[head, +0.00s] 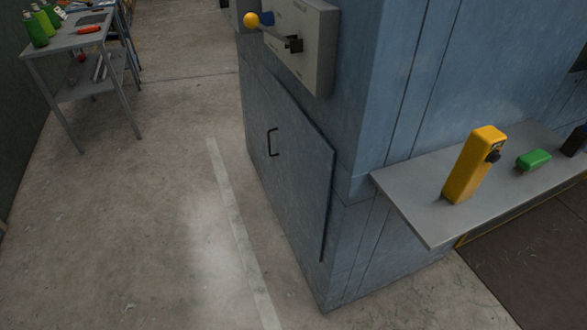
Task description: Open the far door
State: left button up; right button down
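A blue-grey cabinet door (290,185) with a black bar handle (272,142) is on the lower left face of the large blue cabinet (385,100). The door looks shut, with a dark line along its right edge. I cannot tell whether this is the far door; no other door shows clearly. Neither of my grippers is in view.
A shelf (425,222) juts out at right, holding a yellow handheld device (468,170) and a green item (533,159). A table (68,42) stands at upper left. The floor left of the cabinet is clear.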

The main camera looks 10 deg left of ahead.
aim_at(306, 160)
jog(key=i+j, duration=0.15)
jog(key=j, duration=0.25)
jog(key=i+j, duration=0.1)
jog(key=j, duration=0.3)
jog(key=i+j, duration=0.15)
jog(key=j, duration=0.25)
jog(key=i+j+z, duration=0.1)
jog(key=j, duration=0.25)
jog(key=i+j, duration=0.15)
jog(key=j, duration=0.25)
jog(key=i+j, duration=0.1)
jog(key=j, duration=0.3)
jog(key=i+j, duration=0.15)
jog(key=j, duration=0.25)
jog(key=i+j, duration=0.1)
jog(key=j, duration=0.3)
jog(key=z, duration=0.05)
